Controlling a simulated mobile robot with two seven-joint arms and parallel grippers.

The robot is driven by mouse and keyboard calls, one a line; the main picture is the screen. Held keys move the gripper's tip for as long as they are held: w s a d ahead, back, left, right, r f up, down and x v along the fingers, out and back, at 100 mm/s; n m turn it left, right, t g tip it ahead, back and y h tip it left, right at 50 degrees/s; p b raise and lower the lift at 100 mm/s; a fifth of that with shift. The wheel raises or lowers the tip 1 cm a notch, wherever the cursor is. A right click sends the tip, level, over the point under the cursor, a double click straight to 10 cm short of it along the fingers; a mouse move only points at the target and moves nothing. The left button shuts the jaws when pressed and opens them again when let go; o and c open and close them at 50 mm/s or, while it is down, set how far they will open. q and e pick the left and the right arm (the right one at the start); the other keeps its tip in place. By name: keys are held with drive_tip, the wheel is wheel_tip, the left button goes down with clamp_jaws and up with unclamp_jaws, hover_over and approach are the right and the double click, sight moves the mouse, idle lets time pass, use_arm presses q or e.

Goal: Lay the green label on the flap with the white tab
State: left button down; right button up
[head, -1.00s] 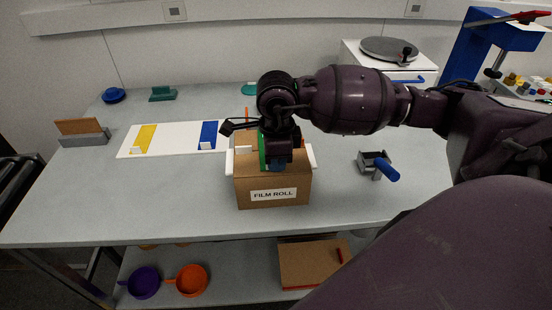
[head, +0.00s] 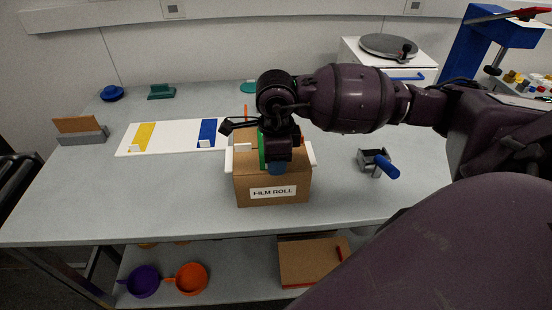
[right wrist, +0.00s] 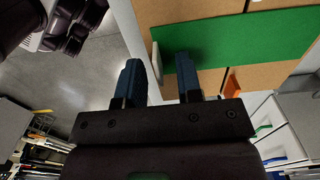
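The cardboard box (head: 272,190) marked FILM ROLL stands on the table with white pieces on its left and right sides. The green label (head: 262,152) lies across the box top, partly hidden by my right gripper (head: 278,167). In the right wrist view the green label (right wrist: 235,42) lies flat over the cardboard flaps (right wrist: 215,12). A small white tab (right wrist: 157,62) stands at its near end, between the two blue fingertips of my right gripper (right wrist: 157,75), with gaps on both sides. The fingers are apart. My left gripper is not in view.
A white board (head: 174,139) left of the box carries a yellow label (head: 145,134) and a blue label (head: 209,130). An orange tab (head: 246,112) rises behind the box. A grey holder with a blue handle (head: 386,166) stands right. The front left table is clear.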

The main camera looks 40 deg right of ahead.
wheel_tip(320, 180, up, 10)
drive_tip(key=shift+f, duration=0.2)
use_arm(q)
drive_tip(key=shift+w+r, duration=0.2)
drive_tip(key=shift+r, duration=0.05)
use_arm(e)
drive_tip(key=shift+r, duration=0.6)
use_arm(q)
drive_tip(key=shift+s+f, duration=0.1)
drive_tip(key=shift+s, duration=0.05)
use_arm(e)
drive_tip(key=shift+s, duration=0.1)
